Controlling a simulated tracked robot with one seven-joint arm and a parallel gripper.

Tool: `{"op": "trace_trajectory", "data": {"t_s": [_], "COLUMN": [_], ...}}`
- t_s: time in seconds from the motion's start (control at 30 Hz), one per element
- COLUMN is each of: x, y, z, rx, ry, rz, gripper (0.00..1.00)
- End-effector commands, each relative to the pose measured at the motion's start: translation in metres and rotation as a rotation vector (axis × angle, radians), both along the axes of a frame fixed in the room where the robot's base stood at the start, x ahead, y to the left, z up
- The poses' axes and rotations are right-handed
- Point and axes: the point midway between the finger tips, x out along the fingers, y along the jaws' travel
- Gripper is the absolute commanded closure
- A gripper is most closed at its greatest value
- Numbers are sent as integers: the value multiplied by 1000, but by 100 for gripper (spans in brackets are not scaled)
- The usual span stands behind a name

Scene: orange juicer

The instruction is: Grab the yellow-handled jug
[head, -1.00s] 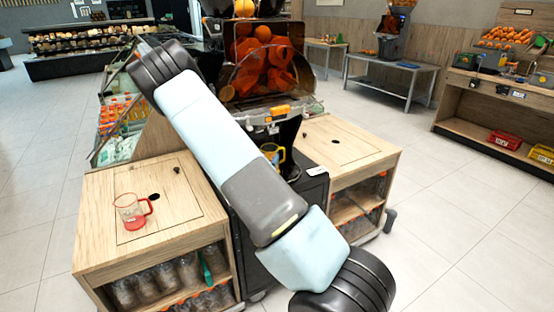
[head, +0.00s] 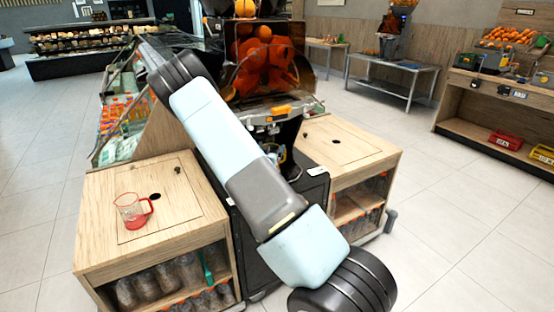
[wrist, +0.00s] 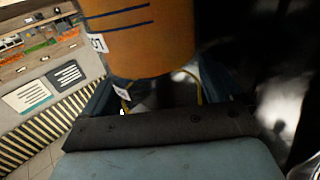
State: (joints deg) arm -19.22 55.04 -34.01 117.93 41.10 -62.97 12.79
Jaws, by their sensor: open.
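The yellow-handled jug (head: 281,155) stands below the juicer's front in the head view. Only a small part of it shows beside my arm; the rest is hidden. In the wrist view my gripper (wrist: 154,78) is open, one finger at each side. A large orange-yellow body (wrist: 150,40) with dark lines and a white label lies close ahead between the fingers. Thin yellow strips (wrist: 200,86) show beneath it. I cannot tell for sure whether this body is the jug, or whether the fingers touch it. The head view does not show the fingers.
The orange juicer (head: 262,75) stands behind my arm. A red-handled jug (head: 132,210) sits on the left wooden counter (head: 95,240). The right wooden counter (head: 365,150) is mostly bare. A dark surface fills the wrist view's right side. Open floor (head: 450,215) lies to the right.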

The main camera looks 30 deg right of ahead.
Motion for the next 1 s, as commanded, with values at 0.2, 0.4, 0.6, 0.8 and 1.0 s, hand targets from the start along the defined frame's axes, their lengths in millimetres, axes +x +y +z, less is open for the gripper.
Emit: {"op": "trace_trajectory", "data": {"t_s": [0.2,0.4,0.6,0.8,1.0], "x": [0,0,0,0,0], "y": [0,1,1,1,1], "z": [0,0,0,0,0], "rx": [0,0,0,0,0], "ry": [0,0,0,0,-1], "rz": [0,0,1,1,1], "gripper": [20,39,58,77,96]}}
